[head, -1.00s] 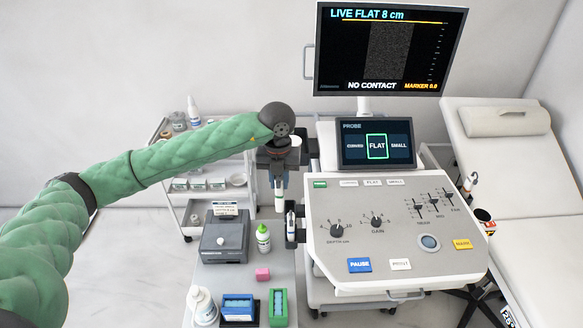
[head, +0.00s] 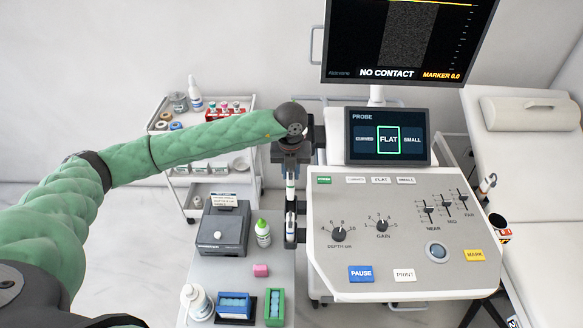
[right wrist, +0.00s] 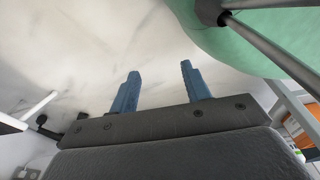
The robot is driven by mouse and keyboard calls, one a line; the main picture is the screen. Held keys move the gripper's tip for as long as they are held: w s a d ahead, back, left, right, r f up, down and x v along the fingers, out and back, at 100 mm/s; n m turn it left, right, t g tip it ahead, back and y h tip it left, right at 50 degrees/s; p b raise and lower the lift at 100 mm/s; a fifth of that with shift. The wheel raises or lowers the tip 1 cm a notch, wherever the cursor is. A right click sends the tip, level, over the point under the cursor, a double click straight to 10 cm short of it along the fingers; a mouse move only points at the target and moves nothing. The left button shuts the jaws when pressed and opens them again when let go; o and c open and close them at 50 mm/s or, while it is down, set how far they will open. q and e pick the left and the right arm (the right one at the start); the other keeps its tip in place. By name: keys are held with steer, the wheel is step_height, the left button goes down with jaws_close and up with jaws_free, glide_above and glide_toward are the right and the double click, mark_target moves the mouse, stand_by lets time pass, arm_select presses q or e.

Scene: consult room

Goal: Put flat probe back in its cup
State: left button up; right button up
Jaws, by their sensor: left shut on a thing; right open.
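The flat probe (head: 290,187), a slim pale stick with a coloured band, hangs upright from my left gripper (head: 290,168). The left gripper is shut on its upper end, beside the left edge of the ultrasound console (head: 325,262). Dark cup holders (head: 290,240) are fixed along that console edge, with a white-and-blue probe part showing in them just below the held probe. The held probe's lower end overlaps this in the head view, so I cannot tell whether it is in a cup or above it. My right gripper (right wrist: 160,85) is open and empty in the right wrist view.
A white trolley (head: 185,192) stands behind. The screen (head: 388,140) highlights FLAT.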

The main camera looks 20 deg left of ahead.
mark_target(291, 190)
arm_select(q)
steer(key=shift+w+f, duration=0.2)
steer(key=shift+f, duration=0.4)
steer(key=shift+w+f, duration=0.15)
steer(key=shift+f, duration=0.4)
steer(key=shift+s+f+b, duration=0.2)
steer(key=shift+f+b, duration=0.1)
steer(key=shift+f, duration=0.75)
steer(key=shift+f+b, duration=0.4)
steer(key=shift+b, duration=0.2)
steer(key=shift+f, duration=0.25)
steer(key=shift+w+f+b, duration=0.1)
steer(key=shift+f+b, duration=0.2)
steer(key=shift+b, duration=0.2)
steer(key=shift+f, duration=0.3)
steer(key=shift+f+b, duration=0.55)
steer(key=shift+b, duration=0.15)
steer(key=shift+f, duration=0.15)
arm_select(e)
steer(key=w+a+r, duration=0.3)
steer(key=w+r, duration=0.2)
steer(key=w, duration=0.3)
arm_select(q)
steer(key=shift+f+b, duration=0.3)
steer(key=shift+b, duration=0.35)
arm_select(e)
steer(key=shift+f, duration=0.6)
